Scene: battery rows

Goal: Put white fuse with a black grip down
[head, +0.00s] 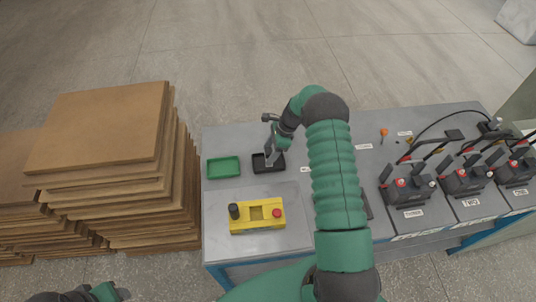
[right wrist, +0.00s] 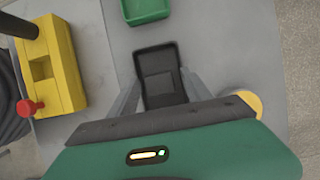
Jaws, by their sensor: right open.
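My right gripper (head: 270,158) is over the small black tray (head: 259,166) on the grey table, pointing down. In the right wrist view its two fingers (right wrist: 160,82) are apart, one on either side of the black tray (right wrist: 150,57). A dark grey square patch (right wrist: 160,84) shows inside the tray; I cannot tell whether it is the tray floor or the fuse's black grip. No white fuse can be made out. My left gripper (head: 112,292) is at the bottom left edge of the head view, away from the table, its jaws unclear.
A green tray (head: 223,167) stands left of the black one. A yellow box (head: 257,224) with a black knob and red button is in front. Several batteries with cables (head: 408,190) line the right side. Stacked brown boards (head: 100,125) stand left of the table.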

